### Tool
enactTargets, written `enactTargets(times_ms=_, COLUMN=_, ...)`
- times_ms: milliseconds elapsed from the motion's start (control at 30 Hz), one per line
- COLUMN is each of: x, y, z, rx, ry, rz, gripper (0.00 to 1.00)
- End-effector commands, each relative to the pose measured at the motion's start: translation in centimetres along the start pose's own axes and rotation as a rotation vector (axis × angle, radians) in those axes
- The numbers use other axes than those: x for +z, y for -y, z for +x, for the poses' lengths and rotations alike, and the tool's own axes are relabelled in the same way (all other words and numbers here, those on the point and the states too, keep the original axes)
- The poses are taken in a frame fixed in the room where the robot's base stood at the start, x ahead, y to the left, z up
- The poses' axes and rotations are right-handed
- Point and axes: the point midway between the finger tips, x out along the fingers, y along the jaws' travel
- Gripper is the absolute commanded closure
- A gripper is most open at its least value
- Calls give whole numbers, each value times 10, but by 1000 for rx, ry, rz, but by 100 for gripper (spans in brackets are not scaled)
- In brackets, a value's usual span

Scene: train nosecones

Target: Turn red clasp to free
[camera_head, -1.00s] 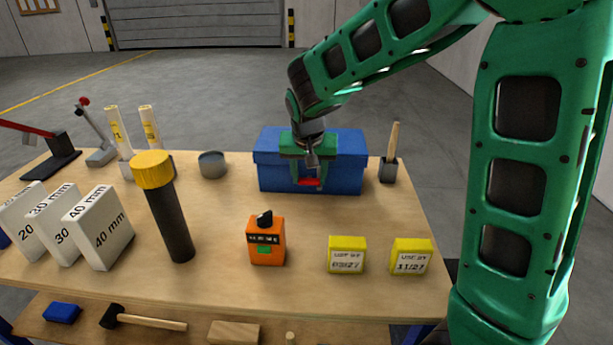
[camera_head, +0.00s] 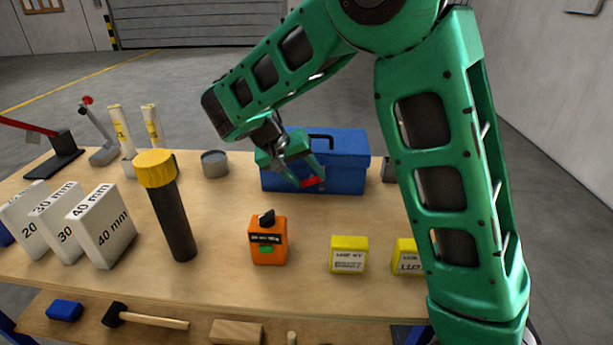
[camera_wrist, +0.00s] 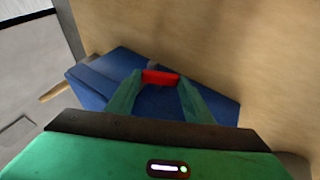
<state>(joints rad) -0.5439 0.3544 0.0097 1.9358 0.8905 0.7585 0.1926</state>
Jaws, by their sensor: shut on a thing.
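The red clasp (camera_head: 310,182) is on the front face of the blue toolbox (camera_head: 345,165), at the back of the table. It looks slightly tilted in the head view. My gripper (camera_head: 308,181) reaches it from the upper left, rolled and leaning, with its green fingers at the clasp. In the wrist view the red clasp (camera_wrist: 160,78) sits between the two fingertips of my gripper (camera_wrist: 159,79), which is shut on it. The blue toolbox (camera_wrist: 100,75) shows behind the fingers. Its lid looks closed, with a dark handle on top. My gripper hides part of its left side.
An orange bottle (camera_head: 268,240), yellow blocks (camera_head: 349,255) and a yellow-capped black cylinder (camera_head: 170,210) stand in front. White size blocks (camera_head: 105,228) are at left. A grey round tin (camera_head: 214,164) is left of the toolbox. Clear wood lies before the toolbox.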

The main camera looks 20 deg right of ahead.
Motion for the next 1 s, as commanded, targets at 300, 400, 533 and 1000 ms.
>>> enactTargets(times_ms=300, x=0, y=8, z=-1, rx=135, ry=-4, rz=-60, gripper=76)
enactTargets(times_ms=400, x=0, y=9, z=-1, rx=155, ry=-5, rz=-70, gripper=76)
enactTargets(times_ms=533, x=0, y=9, z=-1, rx=167, ry=-5, rz=-75, gripper=76)
enactTargets(times_ms=1000, x=-1, y=9, z=-1, rx=169, ry=-5, rz=-77, gripper=34)
